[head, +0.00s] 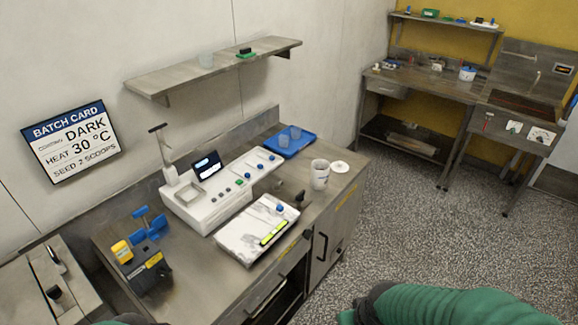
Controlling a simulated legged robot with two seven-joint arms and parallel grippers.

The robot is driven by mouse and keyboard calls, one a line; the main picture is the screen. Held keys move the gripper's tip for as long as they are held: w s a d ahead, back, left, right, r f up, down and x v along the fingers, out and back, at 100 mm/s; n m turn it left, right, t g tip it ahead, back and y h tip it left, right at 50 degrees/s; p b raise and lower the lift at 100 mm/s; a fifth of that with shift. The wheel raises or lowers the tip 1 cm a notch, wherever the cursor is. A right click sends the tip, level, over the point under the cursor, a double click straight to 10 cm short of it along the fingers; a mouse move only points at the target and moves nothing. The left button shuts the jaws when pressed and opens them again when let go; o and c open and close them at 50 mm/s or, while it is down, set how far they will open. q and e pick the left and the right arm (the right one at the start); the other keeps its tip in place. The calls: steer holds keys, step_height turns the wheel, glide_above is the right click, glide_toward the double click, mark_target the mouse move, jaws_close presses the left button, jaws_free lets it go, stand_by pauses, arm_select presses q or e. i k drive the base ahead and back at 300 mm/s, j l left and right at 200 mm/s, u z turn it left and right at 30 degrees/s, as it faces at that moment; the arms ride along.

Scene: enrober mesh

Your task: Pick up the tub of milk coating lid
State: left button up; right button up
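A white tub (320,176) stands upright near the right end of the steel counter; its label is too small to read. A flat white round lid (341,167) lies on the counter just right of and behind it, apart from it. I cannot tell whether this lid is the milk coating one. A green sleeved part of my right arm shows at the bottom right, and a sliver of my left arm at the bottom left. Neither gripper is in view, and nothing of mine is close to the tub or lid.
A blue stand (148,225) is farther left. A wall shelf (214,68) hangs above. Open speckled floor (420,215) lies to the right.

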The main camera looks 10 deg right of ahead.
mark_target(340, 167)
steer(key=i+l+u, duration=0.15)
steer(key=u, duration=0.35)
steer(key=i+l+u, duration=0.1)
steer(key=l+u, duration=0.7)
steer(key=u, duration=0.2)
steer(key=l+u, duration=0.75)
steer(key=u, duration=0.2)
